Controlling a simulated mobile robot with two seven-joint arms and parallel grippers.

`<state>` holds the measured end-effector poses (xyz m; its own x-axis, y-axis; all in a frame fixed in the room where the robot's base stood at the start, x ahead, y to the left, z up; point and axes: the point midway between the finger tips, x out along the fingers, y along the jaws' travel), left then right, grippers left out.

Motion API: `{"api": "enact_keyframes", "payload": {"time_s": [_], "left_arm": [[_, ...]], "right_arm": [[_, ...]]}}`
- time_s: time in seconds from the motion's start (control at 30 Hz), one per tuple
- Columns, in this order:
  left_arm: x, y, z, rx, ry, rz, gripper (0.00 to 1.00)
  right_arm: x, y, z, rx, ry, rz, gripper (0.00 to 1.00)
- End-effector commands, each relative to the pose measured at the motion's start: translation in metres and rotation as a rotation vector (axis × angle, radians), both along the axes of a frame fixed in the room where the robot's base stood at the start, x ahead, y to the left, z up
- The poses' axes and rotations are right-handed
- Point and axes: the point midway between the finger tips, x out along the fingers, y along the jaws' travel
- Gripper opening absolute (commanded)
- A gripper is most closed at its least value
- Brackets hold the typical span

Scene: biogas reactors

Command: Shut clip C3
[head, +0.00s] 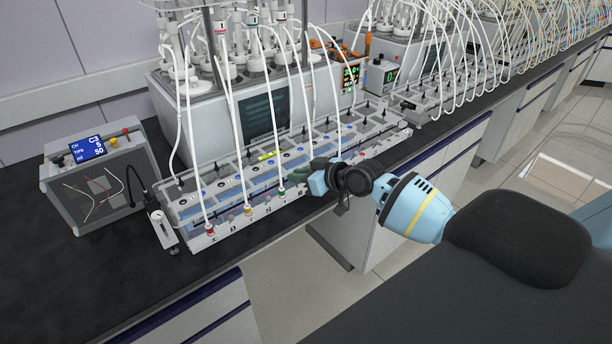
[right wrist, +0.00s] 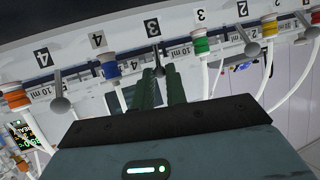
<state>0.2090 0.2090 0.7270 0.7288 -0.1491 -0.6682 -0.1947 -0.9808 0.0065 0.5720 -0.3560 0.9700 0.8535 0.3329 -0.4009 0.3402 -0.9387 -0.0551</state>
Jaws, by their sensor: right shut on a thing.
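Clip C3 (right wrist: 157,70) is a grey lever with a round end, by the black number 3 plate in the right wrist view. My right gripper (right wrist: 159,84) has its two dark green fingers on either side of it and is shut on it. In the head view my right gripper (head: 299,175) reaches the front of the rack from the right and hides the clip there. I cannot tell whether the clip itself is open or shut. My left gripper is not in view.
The rack (head: 203,240) has tubes with coloured caps along its front; the green cap (right wrist: 201,45) and blue cap (right wrist: 111,69) flank my fingers. Similar grey levers (right wrist: 60,104) stand nearby. A box with a screen showing C3 (head: 87,148) stands left. The black bench (head: 90,270) is clear at front left.

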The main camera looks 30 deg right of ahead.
Motion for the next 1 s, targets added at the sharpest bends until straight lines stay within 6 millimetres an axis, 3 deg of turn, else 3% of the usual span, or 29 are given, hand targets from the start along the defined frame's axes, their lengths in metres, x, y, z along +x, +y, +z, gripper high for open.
{"api": "enact_keyframes", "payload": {"time_s": [0.3, 0.33, 0.47, 0.77, 1.0], "left_arm": [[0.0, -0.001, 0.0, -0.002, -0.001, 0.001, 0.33], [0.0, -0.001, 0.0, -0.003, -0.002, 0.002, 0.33], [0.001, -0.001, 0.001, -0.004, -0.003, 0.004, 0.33], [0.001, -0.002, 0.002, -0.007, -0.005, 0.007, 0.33], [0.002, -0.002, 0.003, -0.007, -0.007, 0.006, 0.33]], "right_arm": [[0.001, 0.0, 0.0, 0.0, 0.003, 0.0, 0.0], [0.001, 0.0, 0.0, 0.0, 0.003, 0.0, 0.18], [0.0, 0.0, 0.0, 0.0, 0.003, 0.0, 0.35], [0.0, -0.001, 0.0, -0.001, 0.003, 0.0, 0.35], [-0.021, -0.009, 0.01, -0.004, 0.003, 0.001, 0.35]]}}
